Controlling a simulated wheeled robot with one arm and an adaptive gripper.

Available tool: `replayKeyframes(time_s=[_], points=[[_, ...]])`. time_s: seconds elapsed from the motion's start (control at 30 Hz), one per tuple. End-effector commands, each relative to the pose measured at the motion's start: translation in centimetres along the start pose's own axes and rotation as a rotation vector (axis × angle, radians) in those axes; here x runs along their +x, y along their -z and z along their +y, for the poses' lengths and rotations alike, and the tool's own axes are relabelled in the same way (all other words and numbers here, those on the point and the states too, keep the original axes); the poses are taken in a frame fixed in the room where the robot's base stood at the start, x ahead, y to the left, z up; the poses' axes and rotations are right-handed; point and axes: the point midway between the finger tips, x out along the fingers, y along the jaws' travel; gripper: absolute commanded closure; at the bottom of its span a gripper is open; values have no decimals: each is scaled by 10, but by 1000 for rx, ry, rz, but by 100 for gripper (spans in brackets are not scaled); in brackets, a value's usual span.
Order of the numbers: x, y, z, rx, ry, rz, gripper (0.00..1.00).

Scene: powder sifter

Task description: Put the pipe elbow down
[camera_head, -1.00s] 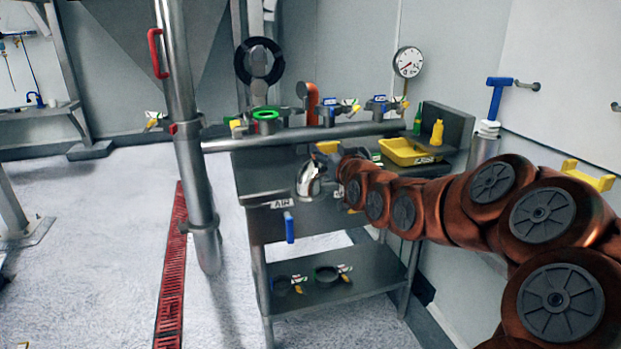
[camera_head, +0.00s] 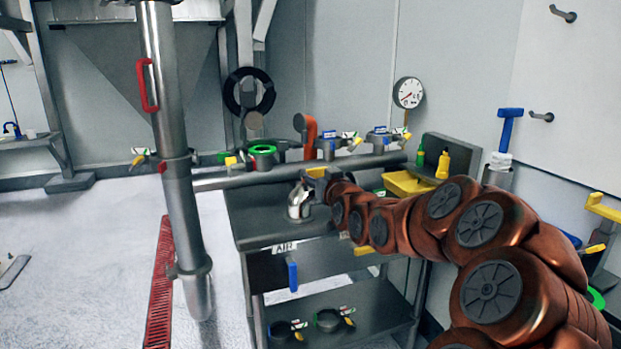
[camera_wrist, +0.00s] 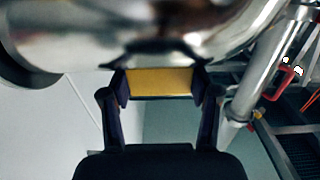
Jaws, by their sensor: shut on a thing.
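The pipe elbow (camera_head: 299,202) is a shiny curved metal tube. In the head view it is over the front part of the grey metal bench top (camera_head: 255,218). I cannot tell whether it touches the surface. My gripper (camera_head: 314,180) is shut on the elbow from the right, with a yellow part at its end. In the wrist view the elbow (camera_wrist: 150,35) fills the top, large and close, with a dark open end at left. The gripper's fingers (camera_wrist: 160,88) reach up to it. The exact grip contact is partly hidden.
A horizontal pipe (camera_head: 240,180) runs along the bench's back, with clamps and a green ring (camera_head: 263,150) on it. A yellow tray (camera_head: 402,185) stands at right, beside bottles (camera_head: 443,164). A vertical pipe (camera_head: 178,200) stands at left. The bench top left of the elbow is clear.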

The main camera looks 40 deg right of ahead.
Motion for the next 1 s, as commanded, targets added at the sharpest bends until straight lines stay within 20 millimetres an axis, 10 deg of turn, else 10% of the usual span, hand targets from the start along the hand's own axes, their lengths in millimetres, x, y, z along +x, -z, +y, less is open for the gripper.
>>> replayKeyframes(time_s=[0.6, 1.0], points=[[86, -6, 15, -1, 5, 4, 100], [97, -22, 18, 0, 4, -1, 100]])
